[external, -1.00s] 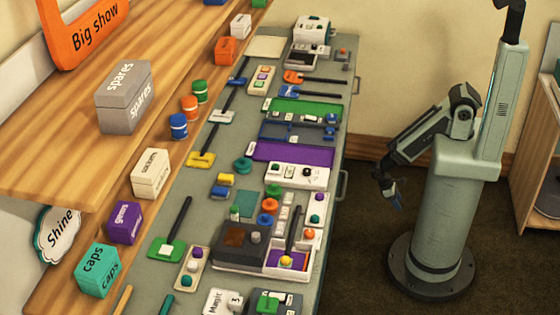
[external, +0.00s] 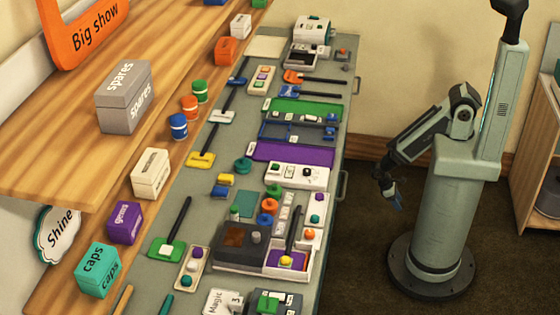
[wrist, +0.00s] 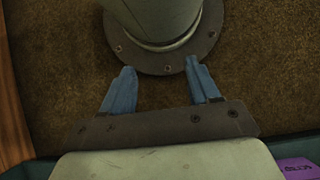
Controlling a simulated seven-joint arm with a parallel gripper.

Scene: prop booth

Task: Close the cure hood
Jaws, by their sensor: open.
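A dark grey hood-like box with an amber-brown window (external: 234,236) sits on the near part of the workbench; it looks like the cure hood. A white tray (external: 308,258) with a purple pad, a yellow knob and a dark bar adjoins its right side. The tray looks uncovered, but I cannot tell how the hood is joined to it. My gripper (external: 397,203) hangs beside my base, right of the bench and well apart from the hood. In the wrist view its blue fingers (wrist: 161,88) are apart with nothing between them.
The bench (external: 222,150) is crowded with trays, pads, knobs and long-handled tools. A white machine (external: 314,30) stands at its far end. A wooden shelf (external: 60,150) with labelled boxes runs along the left. Open carpet (external: 350,240) lies between bench and base.

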